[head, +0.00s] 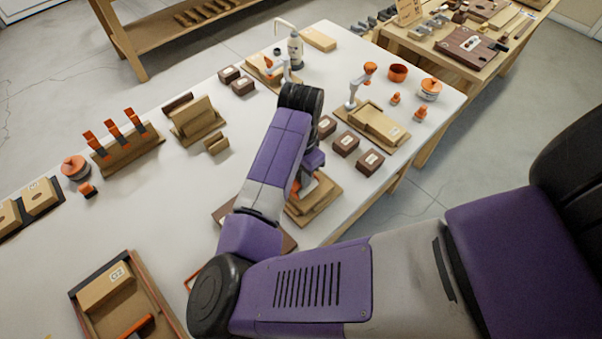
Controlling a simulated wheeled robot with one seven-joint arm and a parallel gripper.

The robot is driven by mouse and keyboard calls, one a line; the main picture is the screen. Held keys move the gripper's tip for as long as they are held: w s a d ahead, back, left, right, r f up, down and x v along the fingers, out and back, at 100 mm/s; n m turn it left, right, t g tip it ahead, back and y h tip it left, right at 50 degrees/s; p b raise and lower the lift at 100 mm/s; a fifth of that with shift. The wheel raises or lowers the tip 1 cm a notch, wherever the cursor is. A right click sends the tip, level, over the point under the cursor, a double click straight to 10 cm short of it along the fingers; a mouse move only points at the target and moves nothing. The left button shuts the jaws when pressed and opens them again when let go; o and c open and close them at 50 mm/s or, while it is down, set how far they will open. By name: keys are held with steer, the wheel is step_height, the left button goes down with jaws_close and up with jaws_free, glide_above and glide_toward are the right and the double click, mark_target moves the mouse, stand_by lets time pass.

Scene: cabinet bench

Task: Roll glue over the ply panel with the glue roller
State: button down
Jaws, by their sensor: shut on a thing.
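My gripper (303,180) is at the middle of the bench, pointing down below my black wrist, and my forearm hides most of it. It is shut on an orange part, which I take as the glue roller (295,190); only a little of it shows. A tan panel (318,202), which looks like the ply panel, lies on a wooden base just below and right of the gripper. My arm covers its left part. I cannot tell whether the roller touches the panel, nor see any glue on it.
Dark brown blocks (345,144) stand close to the right, beside a wooden fixture (375,122) with an orange-knobbed clamp (360,82). A rack with orange clips (125,140) is left. A tray (90,290) lies front left.

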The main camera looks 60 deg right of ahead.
steer(key=shift+f+b, duration=0.3)
steer(key=shift+f, duration=0.2)
stand_by(0.4)
steer(key=shift+s+a+r+p, duration=0.1)
steer(key=shift+s+a+p, duration=0.1)
steer(key=shift+s, duration=0.4)
steer(key=shift+s+a+p, duration=0.1)
steer(key=shift+s+a, duration=0.05)
steer(key=shift+s, duration=0.4)
steer(key=shift+w+d, duration=0.2)
steer(key=shift+w, duration=0.4)
steer(key=shift+w+d, duration=0.15)
steer(key=shift+w, duration=0.45)
steer(key=shift+s, duration=0.15)
steer(key=shift+s+a+f, duration=0.15)
steer(key=shift+s+a, duration=0.05)
steer(key=shift+s, duration=0.4)
steer(key=shift+s+a+f, duration=0.1)
steer(key=shift+s+a, duration=0.05)
steer(key=shift+s, duration=0.4)
